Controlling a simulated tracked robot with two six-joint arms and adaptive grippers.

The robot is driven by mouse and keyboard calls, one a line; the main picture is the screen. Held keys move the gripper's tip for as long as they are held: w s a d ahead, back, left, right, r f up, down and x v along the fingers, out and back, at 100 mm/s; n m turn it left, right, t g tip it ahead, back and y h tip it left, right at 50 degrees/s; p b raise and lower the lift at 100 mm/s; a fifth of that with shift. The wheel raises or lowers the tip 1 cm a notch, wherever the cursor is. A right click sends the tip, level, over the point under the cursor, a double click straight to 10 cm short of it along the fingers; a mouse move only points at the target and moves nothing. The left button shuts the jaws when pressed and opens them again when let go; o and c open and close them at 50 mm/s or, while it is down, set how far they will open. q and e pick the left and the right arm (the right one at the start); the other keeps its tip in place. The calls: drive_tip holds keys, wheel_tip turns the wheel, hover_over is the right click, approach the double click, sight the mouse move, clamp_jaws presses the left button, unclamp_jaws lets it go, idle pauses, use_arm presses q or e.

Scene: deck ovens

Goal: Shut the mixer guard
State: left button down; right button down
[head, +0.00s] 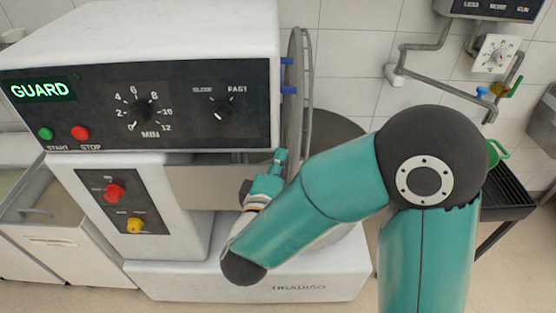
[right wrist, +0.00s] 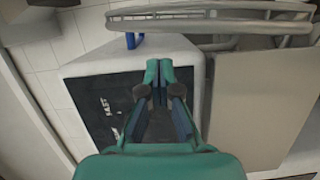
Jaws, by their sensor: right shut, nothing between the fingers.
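The mixer (head: 150,35) stands at the left, with a lit green GUARD display (head: 39,90) on its control panel. The grey wire guard (head: 298,95) stands upright at the right side of the mixer head, near blue brackets, seen almost edge-on. Its curved bars also show across the top of the right wrist view (right wrist: 220,27). The grey bowl (head: 338,128) is partly hidden behind my right arm. My right gripper (head: 280,156) is shut and empty, just below the mixer head and beside the guard's lower end. In the right wrist view its fingertips (right wrist: 159,68) are together, apart from the bars.
A start button (head: 46,133), a stop button (head: 80,132) and knobs are on the mixer's front. A wall tap pipe (head: 440,85) and a dark rack (head: 508,192) are at the right. White bins (head: 62,250) stand at the left.

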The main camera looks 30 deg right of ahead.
drive_tip(key=x, duration=0.7)
drive_tip(key=shift+w+p, duration=0.15)
drive_tip(key=shift+p, duration=0.3)
drive_tip(key=shift+d, duration=0.1)
drive_tip(key=shift+f, duration=0.1)
